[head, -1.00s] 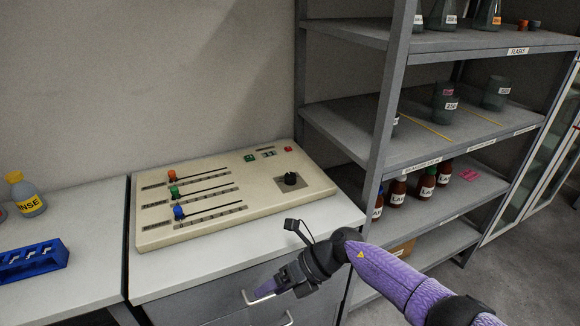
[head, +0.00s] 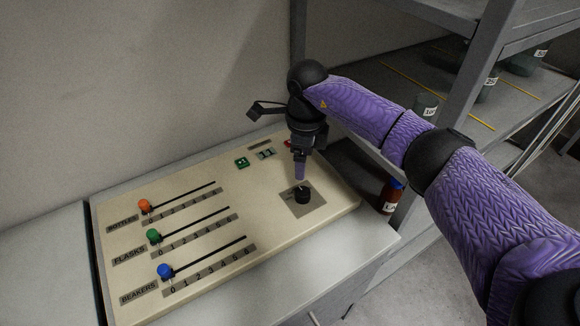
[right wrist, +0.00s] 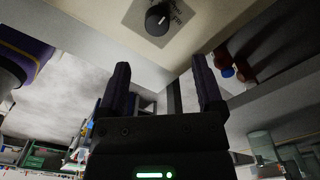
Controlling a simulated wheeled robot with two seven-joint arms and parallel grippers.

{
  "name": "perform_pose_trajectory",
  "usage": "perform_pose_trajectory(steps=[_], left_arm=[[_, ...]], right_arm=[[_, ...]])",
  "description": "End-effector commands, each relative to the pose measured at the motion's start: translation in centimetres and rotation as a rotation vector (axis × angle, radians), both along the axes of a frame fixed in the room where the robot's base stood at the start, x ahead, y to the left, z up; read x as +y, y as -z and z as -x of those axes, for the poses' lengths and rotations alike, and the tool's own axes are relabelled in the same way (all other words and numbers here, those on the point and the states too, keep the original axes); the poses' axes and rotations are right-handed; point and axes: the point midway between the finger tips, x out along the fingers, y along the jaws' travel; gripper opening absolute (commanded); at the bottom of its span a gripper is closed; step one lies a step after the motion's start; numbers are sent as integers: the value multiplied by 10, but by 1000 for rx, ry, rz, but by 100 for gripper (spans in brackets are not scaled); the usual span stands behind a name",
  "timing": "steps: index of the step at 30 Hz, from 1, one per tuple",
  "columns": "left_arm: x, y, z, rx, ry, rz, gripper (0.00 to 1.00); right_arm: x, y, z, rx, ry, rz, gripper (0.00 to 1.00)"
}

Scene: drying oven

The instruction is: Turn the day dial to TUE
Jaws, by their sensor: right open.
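The black day dial (head: 303,194) sits on a grey square plate at the right part of the beige control panel (head: 200,265). In the right wrist view the dial (right wrist: 158,19) shows a pale pointer line on its face; the lettering around it is too small to read. My right gripper (head: 300,178) points down just above the dial, apart from it as far as I can tell. In the right wrist view its two fingers (right wrist: 160,85) are spread, with nothing between them. My left gripper is not in view.
Three sliders, orange (head: 144,205), green (head: 153,236) and blue (head: 164,271), stand on the panel's left. A metal shelf (head: 455,110) with bottles stands close on the right.

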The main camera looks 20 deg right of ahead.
Motion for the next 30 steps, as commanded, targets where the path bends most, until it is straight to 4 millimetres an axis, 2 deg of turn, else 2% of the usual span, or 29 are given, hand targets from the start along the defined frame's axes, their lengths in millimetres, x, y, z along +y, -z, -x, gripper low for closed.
perform_pose_trajectory(steps=[2, 9, 12, 16, 23, 24, 30], left_arm=[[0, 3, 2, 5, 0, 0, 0], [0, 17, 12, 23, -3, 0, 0], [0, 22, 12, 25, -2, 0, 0], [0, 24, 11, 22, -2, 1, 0], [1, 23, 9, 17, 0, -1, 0], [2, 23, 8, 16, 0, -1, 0], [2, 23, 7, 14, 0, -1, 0]], right_arm=[[0, 10, 1, 5, 1, 0, 86], [1, 69, 1, 6, 0, -2, 86], [0, 87, 1, 4, 1, -2, 86], [0, 98, 1, 2, 1, -2, 86], [0, 99, 1, 0, 0, -1, 86], [0, 99, 1, 0, 0, -1, 83], [0, 99, 1, 1, 0, -2, 41]])
